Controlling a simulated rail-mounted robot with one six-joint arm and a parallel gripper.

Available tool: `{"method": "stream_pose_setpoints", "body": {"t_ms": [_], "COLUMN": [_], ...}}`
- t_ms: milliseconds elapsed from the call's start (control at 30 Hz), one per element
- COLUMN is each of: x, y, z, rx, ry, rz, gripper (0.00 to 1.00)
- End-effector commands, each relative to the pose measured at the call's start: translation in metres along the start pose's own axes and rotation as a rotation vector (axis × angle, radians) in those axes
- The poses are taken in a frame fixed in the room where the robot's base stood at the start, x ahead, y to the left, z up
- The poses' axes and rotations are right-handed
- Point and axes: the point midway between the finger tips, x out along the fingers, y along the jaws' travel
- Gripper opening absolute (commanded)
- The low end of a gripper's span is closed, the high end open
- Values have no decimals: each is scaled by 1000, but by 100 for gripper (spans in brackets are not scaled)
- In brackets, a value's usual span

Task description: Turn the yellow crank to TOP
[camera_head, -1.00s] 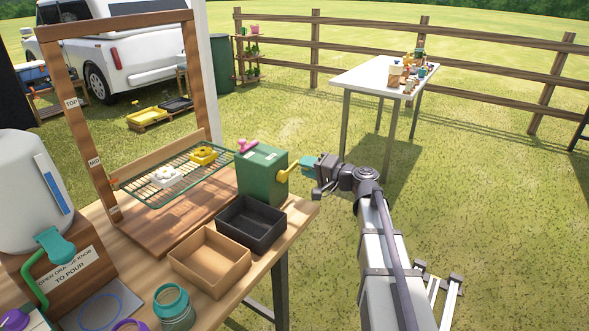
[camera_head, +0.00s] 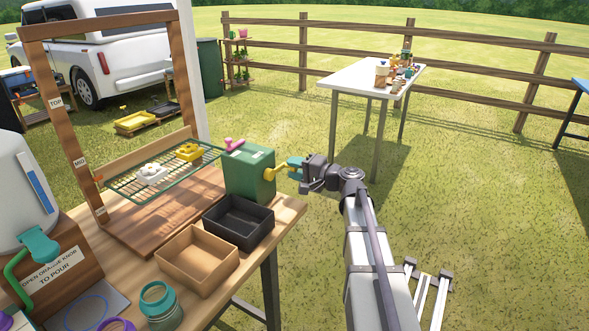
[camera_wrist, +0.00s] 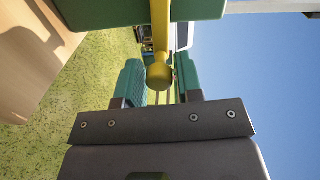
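The yellow crank (camera_head: 276,173) sticks out from the right side of a green box (camera_head: 249,176) on the wooden table. My gripper (camera_head: 296,169), with teal fingers, is at its outer end. In the wrist view the crank's knob (camera_wrist: 159,77) shows between the two parted fingertips; I see no clear grip on it. A green wire rack (camera_head: 140,189) hangs in a wooden frame (camera_head: 62,125) with TOP (camera_head: 56,103) and MID (camera_head: 79,163) labels. The rack's orange pointer (camera_head: 98,179) is just below MID. A white flower piece (camera_head: 151,174) and a yellow one (camera_head: 188,152) sit on the rack.
A black tray (camera_head: 238,240) and a tan tray (camera_head: 197,281) stand in front of the box. A pink knob (camera_head: 234,144) is on the box top. A dispenser (camera_head: 25,190) and a teal jar (camera_head: 160,303) are at left.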

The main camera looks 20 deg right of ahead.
Motion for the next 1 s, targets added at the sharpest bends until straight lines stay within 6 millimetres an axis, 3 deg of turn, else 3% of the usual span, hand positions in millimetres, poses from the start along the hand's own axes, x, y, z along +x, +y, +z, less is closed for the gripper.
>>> {"method": "stream_pose_setpoints", "body": {"t_ms": [167,467,800,1000], "x": [0,-7,-85,-108], "y": [0,0,-1,0], "z": [0,1,1,0], "rx": [-1,-1,0,0], "ry": [-1,0,3,0], "rz": [0,0,0,0], "gripper": [50,50,50,50]}}
